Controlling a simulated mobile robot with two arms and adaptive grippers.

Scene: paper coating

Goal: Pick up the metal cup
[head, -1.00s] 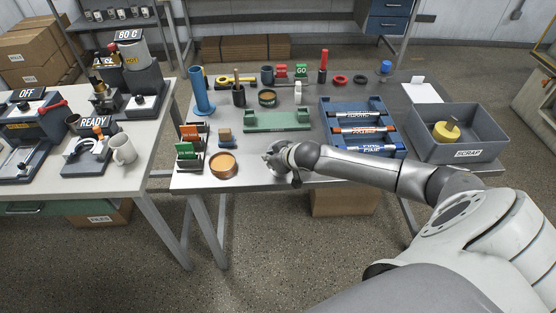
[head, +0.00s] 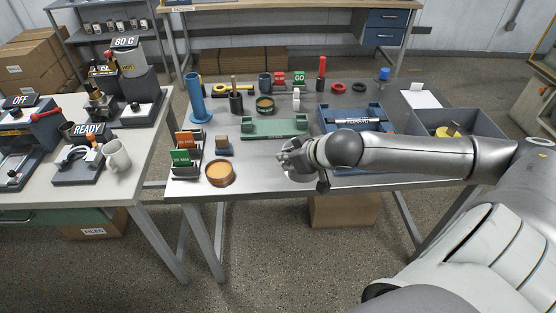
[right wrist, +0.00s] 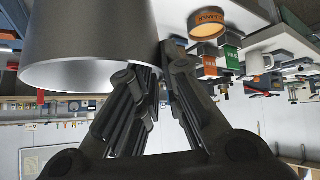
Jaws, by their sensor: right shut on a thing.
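The metal cup (right wrist: 90,40) is a grey tapered vessel that fills the upper left of the right wrist view, its bright rim towards the bottom of that picture. My right gripper (right wrist: 160,68) is shut on the cup at its side wall near the rim. In the head view the right gripper (head: 292,160) is at the front edge of the middle table, and the cup is mostly hidden by it. I cannot tell whether the cup touches the table. My left gripper is not in view.
An orange round tin (head: 220,172) and card holders (head: 186,155) stand left of the gripper. A green rack (head: 275,128) lies behind it. My forearm covers part of the blue tray (head: 330,118) and the scrap bin (head: 490,122). A white mug (head: 117,156) stands on the left table.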

